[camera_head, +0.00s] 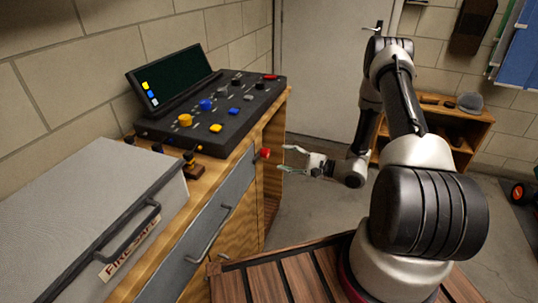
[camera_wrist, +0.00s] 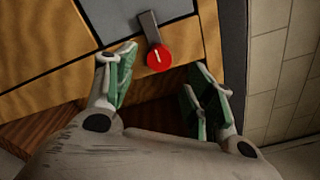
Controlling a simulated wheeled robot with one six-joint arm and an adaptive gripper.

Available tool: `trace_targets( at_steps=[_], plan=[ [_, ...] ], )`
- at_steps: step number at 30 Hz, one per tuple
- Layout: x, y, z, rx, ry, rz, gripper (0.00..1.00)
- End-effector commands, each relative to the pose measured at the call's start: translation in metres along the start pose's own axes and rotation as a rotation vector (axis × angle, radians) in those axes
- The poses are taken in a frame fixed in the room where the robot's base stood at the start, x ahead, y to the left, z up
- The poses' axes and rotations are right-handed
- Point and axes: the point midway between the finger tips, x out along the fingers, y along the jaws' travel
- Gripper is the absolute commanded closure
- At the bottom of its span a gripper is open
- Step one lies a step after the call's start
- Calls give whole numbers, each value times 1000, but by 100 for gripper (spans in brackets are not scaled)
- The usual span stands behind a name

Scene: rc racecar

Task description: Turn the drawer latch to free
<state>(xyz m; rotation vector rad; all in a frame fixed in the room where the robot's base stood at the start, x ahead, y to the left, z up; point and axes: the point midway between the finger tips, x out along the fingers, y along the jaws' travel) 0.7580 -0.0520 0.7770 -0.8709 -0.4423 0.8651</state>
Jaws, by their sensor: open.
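The drawer latch is a red round knob (camera_head: 264,153) at the right end of the bench front. In the wrist view, the red knob (camera_wrist: 159,58) has a white mark and joins a grey bar (camera_wrist: 149,27) that reaches up to the grey drawer front (camera_wrist: 105,14). The drawer front (camera_head: 236,184) also shows in the head view, with its handle (camera_head: 208,236); it looks closed. My gripper (camera_head: 284,159) is open and empty, just right of the knob. In the wrist view the knob lies between and beyond the fingertips, with no clear contact.
A grey fire-safe box (camera_head: 75,215) and a black control panel (camera_head: 215,108) with coloured knobs stand on the wooden bench. A screen (camera_head: 172,78) stands behind the panel. A wooden shelf (camera_head: 436,106) is at the back right. Open floor (camera_head: 310,205) lies right of the bench.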

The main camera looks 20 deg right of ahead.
Motion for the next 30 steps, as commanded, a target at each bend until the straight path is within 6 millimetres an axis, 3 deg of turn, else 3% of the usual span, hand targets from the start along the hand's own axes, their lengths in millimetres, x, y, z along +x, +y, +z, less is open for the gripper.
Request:
trace_targets(
  at_steps=[12, 23, 30],
  plan=[
    [63, 0, 2, 0, -4, 3, 46],
    [70, 0, 2, 1, -3, 3, 46],
    [70, 0, 2, 1, -3, 3, 90]
  ],
)
